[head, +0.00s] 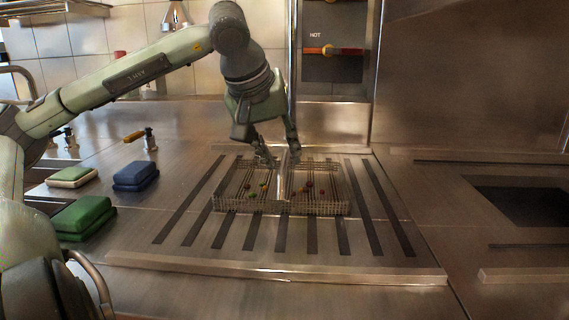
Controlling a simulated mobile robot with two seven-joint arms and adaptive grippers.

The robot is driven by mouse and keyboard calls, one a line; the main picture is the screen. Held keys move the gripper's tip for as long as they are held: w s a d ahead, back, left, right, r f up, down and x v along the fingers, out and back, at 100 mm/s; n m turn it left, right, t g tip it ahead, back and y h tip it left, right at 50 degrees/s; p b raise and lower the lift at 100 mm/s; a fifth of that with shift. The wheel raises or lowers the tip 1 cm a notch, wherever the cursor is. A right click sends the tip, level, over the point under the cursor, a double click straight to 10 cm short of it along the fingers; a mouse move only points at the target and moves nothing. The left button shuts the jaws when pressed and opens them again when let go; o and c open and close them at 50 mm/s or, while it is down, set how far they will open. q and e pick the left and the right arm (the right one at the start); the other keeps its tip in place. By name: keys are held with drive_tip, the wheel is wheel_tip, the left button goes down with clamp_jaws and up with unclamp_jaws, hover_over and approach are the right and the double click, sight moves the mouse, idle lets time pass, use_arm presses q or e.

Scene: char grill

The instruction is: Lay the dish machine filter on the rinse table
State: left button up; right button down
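The dish machine filter (281,208), a shallow wire-mesh basket with a middle divider, sits on the slotted steel rinse table (300,262). Several small red, green and orange bits lie in both of its compartments. My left gripper (278,156) points down at the far side of the filter, near the top of the divider. Its two fingers are spread apart, one on each side of the divider. Whether they touch the filter cannot be told. My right gripper is not in view.
Green (83,217), blue (136,176) and pale green-tan (72,177) sponge-like blocks lie at the left, near small taps (150,140). A dark opening (525,202) is in the counter at the right. The slotted area around the filter is clear.

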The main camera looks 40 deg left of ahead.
use_arm(q)
drive_tip(key=v, duration=0.8)
drive_tip(key=shift+r, duration=0.3)
drive_tip(key=shift+s, duration=0.1)
